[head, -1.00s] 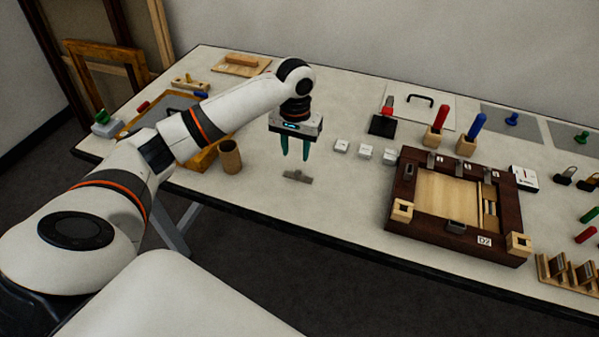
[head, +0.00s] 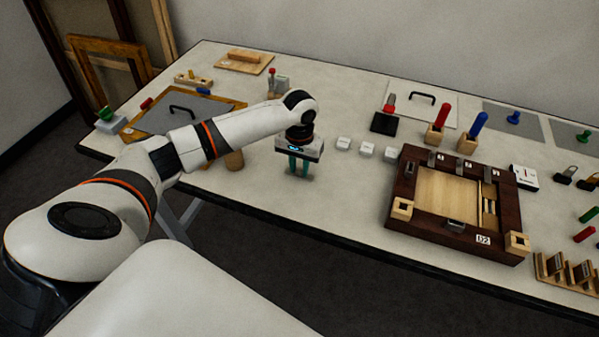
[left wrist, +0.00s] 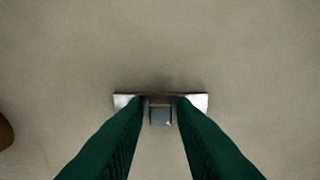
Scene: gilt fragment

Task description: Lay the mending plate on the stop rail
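The mending plate (left wrist: 203,102) is a small pale grey bar with a darker block at its middle. In the left wrist view it lies crosswise at the fingertips. In the head view it is mostly hidden under my left gripper (head: 299,172), low over the table's front left part. The green fingers are close together on either side of the plate's middle block and look shut on it. The plate appears to be at table height. A dark brown wooden fixture (head: 402,184) with a pale panel stands to the right; I cannot tell which part is the stop rail. My right gripper is not in view.
Several white blocks (head: 344,143) sit just right of the gripper. A brown cup (head: 234,160) is to its left, partly behind my arm. Red (head: 441,117) and blue (head: 478,125) handles stand behind the fixture. The table between gripper and fixture is mostly clear.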

